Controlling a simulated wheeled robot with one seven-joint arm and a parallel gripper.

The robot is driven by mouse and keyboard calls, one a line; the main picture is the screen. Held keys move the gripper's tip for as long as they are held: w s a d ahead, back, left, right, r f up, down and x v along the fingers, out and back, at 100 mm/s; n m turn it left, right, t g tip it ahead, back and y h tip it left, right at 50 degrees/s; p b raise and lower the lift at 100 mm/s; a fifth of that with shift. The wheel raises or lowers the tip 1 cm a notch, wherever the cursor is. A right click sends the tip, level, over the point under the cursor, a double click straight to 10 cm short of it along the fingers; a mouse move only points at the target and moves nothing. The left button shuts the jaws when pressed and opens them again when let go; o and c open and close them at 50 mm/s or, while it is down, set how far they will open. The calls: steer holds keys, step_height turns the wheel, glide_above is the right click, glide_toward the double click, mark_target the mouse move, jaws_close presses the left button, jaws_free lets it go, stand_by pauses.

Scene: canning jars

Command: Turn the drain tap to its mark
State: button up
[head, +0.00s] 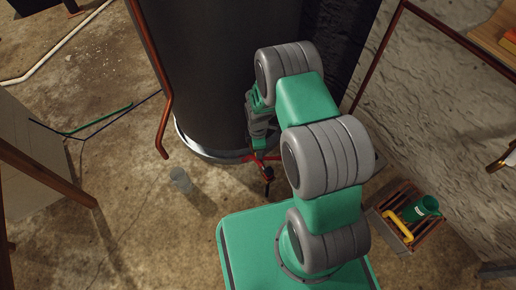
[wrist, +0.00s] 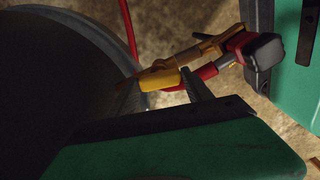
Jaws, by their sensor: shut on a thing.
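The drain tap shows in the wrist view as a brass body (wrist: 193,50) with a yellow lever (wrist: 160,81). A red piece with a dark square end (wrist: 265,52) sits beside the brass. My gripper (wrist: 164,88) has its grey fingers on either side of the yellow lever and is shut on it. In the head view my gripper (head: 261,148) is low at the foot of the dark tank, next to red parts (head: 259,158) and a small dark end (head: 268,172). The lever and any mark cannot be made out there.
The dark cylindrical tank (head: 228,70) stands behind the gripper, with a copper pipe (head: 160,100) at its left. A crate (head: 411,240) with a green cup (head: 422,208) and a yellow-handled thing stands at right by the rough wall.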

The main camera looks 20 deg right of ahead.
steer(key=shift+n, duration=0.4)
steer(key=o, duration=1.4)
steer(key=shift+c, duration=0.2)
step_height(320, 180, up, 8)
steer(key=p, duration=0.3)
steer(key=shift+f, duration=0.1)
